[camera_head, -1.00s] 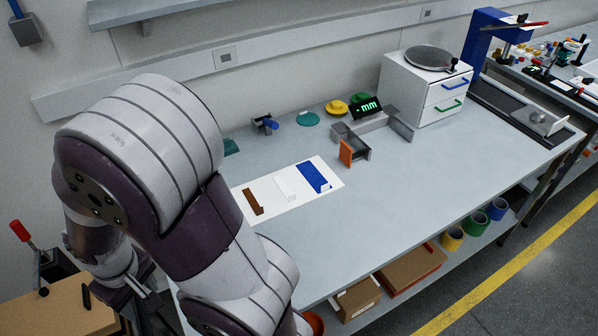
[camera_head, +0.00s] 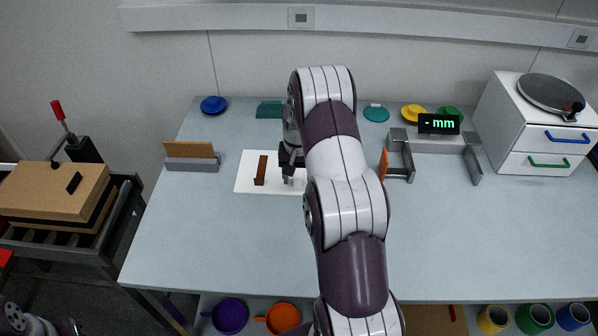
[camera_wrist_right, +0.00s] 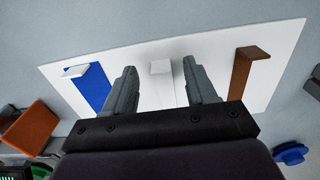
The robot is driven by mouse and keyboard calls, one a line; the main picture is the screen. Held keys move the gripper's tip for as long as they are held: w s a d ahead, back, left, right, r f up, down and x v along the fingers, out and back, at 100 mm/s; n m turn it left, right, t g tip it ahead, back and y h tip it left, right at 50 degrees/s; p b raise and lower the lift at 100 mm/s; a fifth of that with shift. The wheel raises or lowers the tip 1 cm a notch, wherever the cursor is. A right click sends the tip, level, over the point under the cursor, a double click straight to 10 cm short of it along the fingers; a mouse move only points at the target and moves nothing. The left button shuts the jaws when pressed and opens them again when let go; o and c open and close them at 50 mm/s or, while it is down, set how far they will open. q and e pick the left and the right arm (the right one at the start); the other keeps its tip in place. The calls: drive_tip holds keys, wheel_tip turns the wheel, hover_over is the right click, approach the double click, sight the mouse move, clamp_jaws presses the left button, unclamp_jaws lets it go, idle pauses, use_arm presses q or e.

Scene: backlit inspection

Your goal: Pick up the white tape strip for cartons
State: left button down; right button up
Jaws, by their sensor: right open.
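The white tape strip (camera_wrist_right: 161,84) lies on a white card (camera_wrist_right: 218,42) in the right wrist view, with a small raised tab at its end. My right gripper (camera_wrist_right: 159,67) is open, with one finger on each side of the strip. I cannot tell whether the fingers touch it. In the head view my right gripper (camera_head: 292,176) is over the card (camera_head: 245,184) and my arm mostly hides the white strip. A brown strip (camera_head: 261,169) lies to the left. A blue strip (camera_wrist_right: 90,88) shows in the right wrist view. My left gripper is not in view.
A grey holder with a brown board (camera_head: 190,155) stands left of the card. A grey fixture with an orange plate (camera_head: 383,164) and a display (camera_head: 438,123) stand to the right. White drawers (camera_head: 532,128) are at the back right. The front of the table is clear.

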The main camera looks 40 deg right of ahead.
wheel_tip(320, 180, down, 2)
drive_tip(key=shift+f, duration=0.1)
drive_tip(key=c, duration=0.9)
